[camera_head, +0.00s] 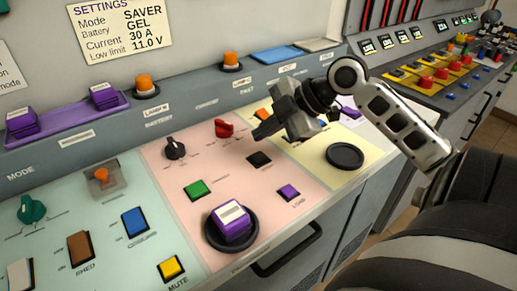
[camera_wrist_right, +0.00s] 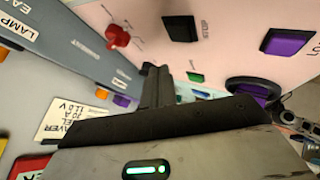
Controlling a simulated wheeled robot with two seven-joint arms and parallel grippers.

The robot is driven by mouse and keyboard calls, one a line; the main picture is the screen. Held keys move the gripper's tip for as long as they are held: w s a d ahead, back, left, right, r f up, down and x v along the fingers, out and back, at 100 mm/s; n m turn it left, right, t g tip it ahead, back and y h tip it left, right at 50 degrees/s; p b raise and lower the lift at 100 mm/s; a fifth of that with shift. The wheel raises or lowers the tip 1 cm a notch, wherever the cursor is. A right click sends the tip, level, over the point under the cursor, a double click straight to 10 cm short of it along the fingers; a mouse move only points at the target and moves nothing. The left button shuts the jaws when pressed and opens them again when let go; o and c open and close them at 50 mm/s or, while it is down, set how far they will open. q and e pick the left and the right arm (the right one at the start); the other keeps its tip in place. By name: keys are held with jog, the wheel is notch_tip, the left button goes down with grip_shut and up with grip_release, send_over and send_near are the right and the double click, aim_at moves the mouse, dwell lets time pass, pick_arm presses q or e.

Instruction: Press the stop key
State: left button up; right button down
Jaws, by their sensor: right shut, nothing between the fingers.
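The stop key is a black square key (camera_head: 259,160) on the pink panel section in the head view. It also shows in the right wrist view as a black key (camera_wrist_right: 181,29) with the word STOP beside it. My right gripper (camera_head: 264,131) is shut and empty. Its fingertips appear above the panel, just behind the stop key in the head view, apart from it. In the right wrist view the shut fingers (camera_wrist_right: 157,84) point at the panel, below and left of the key. My left gripper is not in view.
Nearby on the pink section are a red knob (camera_head: 223,128), a black knob (camera_head: 174,148), a green key (camera_head: 197,189) and a purple key (camera_head: 288,193). A purple block (camera_head: 231,222) sits on a round black pad. An empty black pad (camera_head: 345,156) lies on the yellow section.

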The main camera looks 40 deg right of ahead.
aim_at(252, 155)
jog(key=shift+f+b, duration=0.4)
jog(key=shift+f, duration=1.1)
dwell(0.8)
jog(key=shift+f, duration=0.4)
jog(key=shift+f, duration=0.5)
dwell(0.8)
jog(key=shift+r, duration=0.1)
jog(key=shift+r+p, duration=0.8)
jog(key=shift+p, duration=0.15)
jog(key=shift+r, duration=0.1)
